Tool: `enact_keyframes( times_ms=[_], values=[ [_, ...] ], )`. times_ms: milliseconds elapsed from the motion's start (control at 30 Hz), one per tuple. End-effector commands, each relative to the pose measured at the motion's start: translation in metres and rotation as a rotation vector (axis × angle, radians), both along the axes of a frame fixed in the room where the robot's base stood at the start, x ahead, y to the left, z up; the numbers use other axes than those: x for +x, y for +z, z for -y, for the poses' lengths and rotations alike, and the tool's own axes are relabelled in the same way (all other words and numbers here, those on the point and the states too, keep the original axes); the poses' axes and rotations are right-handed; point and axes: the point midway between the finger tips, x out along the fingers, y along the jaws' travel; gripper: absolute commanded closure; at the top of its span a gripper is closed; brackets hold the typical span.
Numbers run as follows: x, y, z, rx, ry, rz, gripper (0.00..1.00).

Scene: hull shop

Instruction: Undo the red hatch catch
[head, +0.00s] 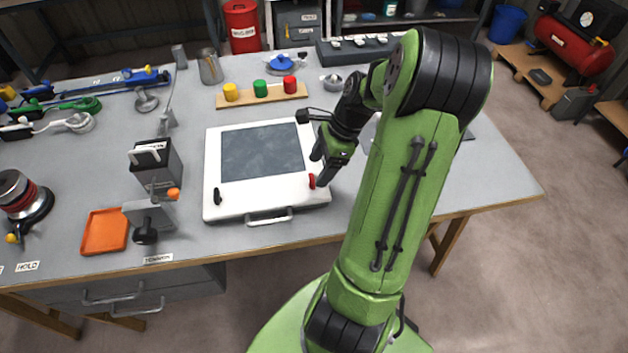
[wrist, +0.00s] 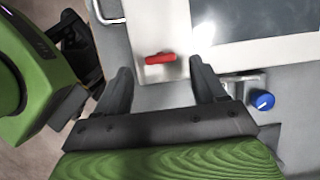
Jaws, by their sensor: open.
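The white hatch (head: 214,160) with a dark window lies on the grey bench in the head view. The red hatch catch (head: 312,181) is at its front right corner, and a black catch (head: 217,196) is at its front left. In the wrist view the red catch (wrist: 160,58) lies crosswise on the white hatch frame (wrist: 152,25). My gripper (wrist: 160,80) is open, its two dark fingers apart. The catch shows beyond the fingertips, roughly centred between them. In the head view my gripper (head: 322,172) is close by the red catch; contact cannot be told.
A front handle (head: 268,217) sticks out from the hatch. A wooden strip (head: 262,97) with yellow, green and red caps stands behind it. A grey clamp (head: 150,212) and an orange tray (head: 104,231) are to the left. A blue knob (wrist: 263,100) shows in the wrist view.

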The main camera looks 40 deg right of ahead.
Motion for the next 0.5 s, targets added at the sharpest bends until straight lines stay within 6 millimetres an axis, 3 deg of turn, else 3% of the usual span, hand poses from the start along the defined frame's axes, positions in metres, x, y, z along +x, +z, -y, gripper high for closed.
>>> enact_keyframes(
  times_ms=[33, 200, 500],
  values=[
    [0.002, -0.015, -0.004, 0.002, 0.002, -0.001, 0.30],
    [0.007, -0.033, -0.011, 0.001, 0.000, -0.001, 0.30],
    [0.008, -0.035, -0.012, -0.001, 0.000, -0.001, 0.30]
  ],
)
